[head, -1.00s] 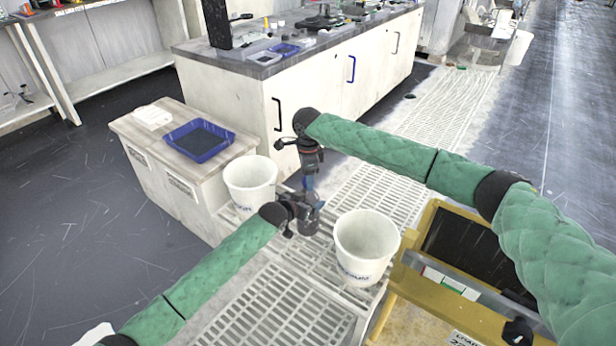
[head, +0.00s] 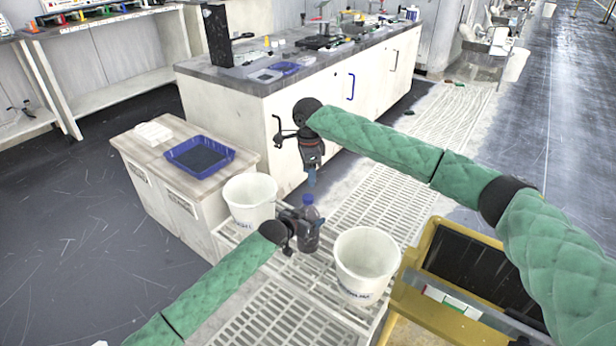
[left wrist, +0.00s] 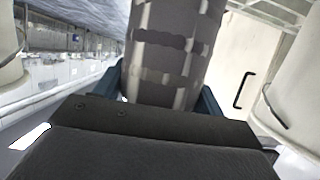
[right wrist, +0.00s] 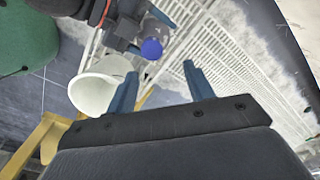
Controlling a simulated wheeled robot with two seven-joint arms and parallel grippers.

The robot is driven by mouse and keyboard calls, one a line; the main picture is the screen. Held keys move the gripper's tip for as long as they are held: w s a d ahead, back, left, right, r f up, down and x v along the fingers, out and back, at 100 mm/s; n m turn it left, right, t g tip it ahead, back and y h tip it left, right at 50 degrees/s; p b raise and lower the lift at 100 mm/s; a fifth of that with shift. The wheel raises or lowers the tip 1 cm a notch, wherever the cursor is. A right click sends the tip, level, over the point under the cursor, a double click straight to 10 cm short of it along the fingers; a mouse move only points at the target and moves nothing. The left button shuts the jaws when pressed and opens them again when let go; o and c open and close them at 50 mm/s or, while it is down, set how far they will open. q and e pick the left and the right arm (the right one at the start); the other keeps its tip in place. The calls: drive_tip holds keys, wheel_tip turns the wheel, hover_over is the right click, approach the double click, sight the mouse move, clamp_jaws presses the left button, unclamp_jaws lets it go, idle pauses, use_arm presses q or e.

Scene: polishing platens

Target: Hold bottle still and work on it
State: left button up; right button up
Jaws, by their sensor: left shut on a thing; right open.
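A dark bottle (head: 307,228) with a blue cap stands upright in my left gripper (head: 296,230), which is shut around its body. In the left wrist view the bottle (left wrist: 165,55) fills the space between the fingers; its cap is out of that view. My right gripper (head: 311,180) points down above the bottle, apart from it. In the right wrist view its two blue fingers (right wrist: 160,88) are spread with nothing between them, and the bottle's blue cap (right wrist: 151,49) lies beyond them.
Two white buckets (head: 249,203) (head: 367,262) stand on the grating on either side of the bottle. A blue tray (head: 199,158) sits on a low cabinet at left. A yellow cart (head: 440,310) is at right. A long bench (head: 240,92) stands behind.

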sight(308, 197)
drive_tip(key=n, duration=0.4)
drive_tip(key=shift+s+a+n, duration=0.1)
drive_tip(key=shift+s+n, duration=0.3)
drive_tip(key=n, duration=0.3)
drive_tip(key=shift+s+n, duration=0.1)
drive_tip(key=shift+n, duration=0.2)
drive_tip(key=shift+f, duration=3.95)
drive_tip(key=c, duration=1)
drive_tip(key=shift+n, duration=1.7)
drive_tip(key=o, duration=1.1)
drive_tip(key=shift+c, duration=0.2)
